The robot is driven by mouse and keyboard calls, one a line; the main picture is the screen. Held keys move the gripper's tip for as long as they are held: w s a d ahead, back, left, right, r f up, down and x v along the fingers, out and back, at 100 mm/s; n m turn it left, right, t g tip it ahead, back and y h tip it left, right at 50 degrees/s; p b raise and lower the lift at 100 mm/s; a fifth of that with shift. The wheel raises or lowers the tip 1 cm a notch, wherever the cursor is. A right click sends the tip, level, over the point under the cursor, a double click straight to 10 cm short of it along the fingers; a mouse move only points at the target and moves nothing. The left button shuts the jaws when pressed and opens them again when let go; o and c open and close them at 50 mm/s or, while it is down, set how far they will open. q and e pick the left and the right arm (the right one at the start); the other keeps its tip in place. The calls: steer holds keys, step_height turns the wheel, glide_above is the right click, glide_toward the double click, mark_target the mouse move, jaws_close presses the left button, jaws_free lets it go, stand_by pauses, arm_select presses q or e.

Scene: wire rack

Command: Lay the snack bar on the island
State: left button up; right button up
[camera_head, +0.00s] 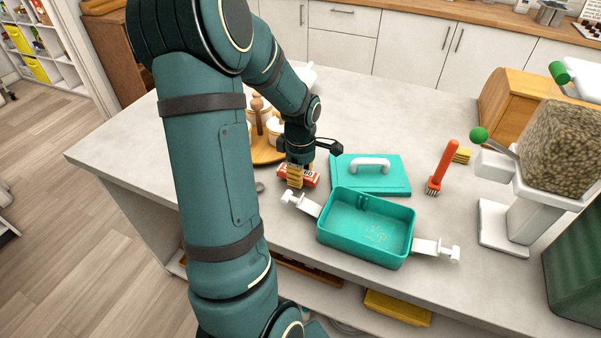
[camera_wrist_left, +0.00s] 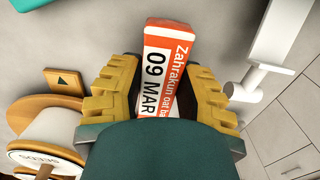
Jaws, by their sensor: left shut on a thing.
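The snack bar (camera_head: 312,178) is a small red-orange and white block with printed text. In the left wrist view the snack bar (camera_wrist_left: 166,62) sits between the yellow ribbed fingers, its far end sticking out past them. My left gripper (camera_head: 296,177) is shut on it, pointing down at the grey island (camera_head: 125,150). The bar is at or just above the island top, left of the teal box; I cannot tell whether it touches. The fingers hide part of it. My right gripper is not in view.
An open teal box (camera_head: 365,228) with white side latches stands close by. Its teal lid (camera_head: 385,178) lies behind it. A round wooden tray (camera_head: 264,154) with jars is behind the gripper. A red brush (camera_head: 443,168) and a dispenser (camera_head: 530,205) stand right.

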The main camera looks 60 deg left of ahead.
arm_select(q)
steer(key=shift+f+b, duration=0.65)
steer(key=shift+f, duration=0.35)
steer(key=o, duration=1.1)
steer(key=shift+r, duration=0.1)
step_height(320, 180, up, 12)
steer(key=shift+f, duration=0.1)
